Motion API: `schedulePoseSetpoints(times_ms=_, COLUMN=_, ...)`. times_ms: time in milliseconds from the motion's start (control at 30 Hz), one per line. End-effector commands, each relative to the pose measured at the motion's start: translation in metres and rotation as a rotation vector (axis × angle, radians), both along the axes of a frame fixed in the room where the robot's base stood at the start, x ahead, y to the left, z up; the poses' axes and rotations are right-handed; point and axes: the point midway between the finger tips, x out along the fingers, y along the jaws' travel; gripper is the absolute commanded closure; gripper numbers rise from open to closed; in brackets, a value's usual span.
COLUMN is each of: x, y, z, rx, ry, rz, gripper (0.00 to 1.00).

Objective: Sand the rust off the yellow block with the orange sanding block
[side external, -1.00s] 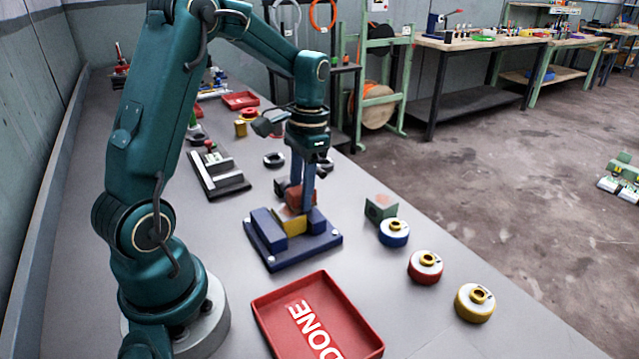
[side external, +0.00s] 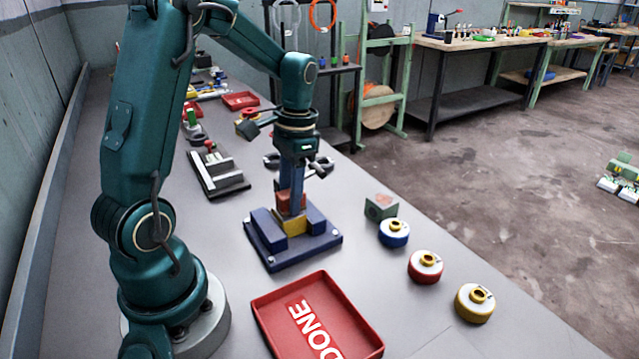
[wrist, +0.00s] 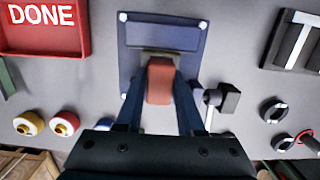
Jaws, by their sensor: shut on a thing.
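The yellow block (side external: 296,226) sits between the raised blue walls of a dark blue fixture (side external: 287,257) on the bench. My gripper (side external: 291,200) is shut on the orange sanding block (side external: 285,204), right above the yellow block. The sanding block appears to touch its top, but I cannot be sure of contact. In the wrist view the sanding block (wrist: 160,80) lies between my two fingers. The yellow block's top is mostly hidden there, so the rust left on it cannot be judged.
A red DONE tray (side external: 262,317) lies in front of the fixture. Blue (side external: 394,233), red (side external: 425,267) and yellow (side external: 475,303) round buttons line the right edge. A green block (side external: 380,208) stands near them. A black-and-grey fixture (side external: 216,175) lies behind.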

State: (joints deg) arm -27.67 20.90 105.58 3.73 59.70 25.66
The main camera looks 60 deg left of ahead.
Motion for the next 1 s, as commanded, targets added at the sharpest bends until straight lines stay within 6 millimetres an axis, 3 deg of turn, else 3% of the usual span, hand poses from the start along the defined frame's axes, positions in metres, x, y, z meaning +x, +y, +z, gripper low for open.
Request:
schedulePoseSetpoints(times_ms=267, x=0.026, y=0.0, z=-0.001, rx=0.0, ry=-0.001, rz=-0.002, gripper=1.0)
schedulePoseSetpoints(times_ms=933, x=-0.036, y=0.0, z=0.0, rx=0.0, ry=0.002, rz=0.002, gripper=1.0)
schedulePoseSetpoints(times_ms=1000, x=-0.029, y=0.0, z=0.0, rx=0.0, ry=0.002, rz=-0.002, gripper=1.0)
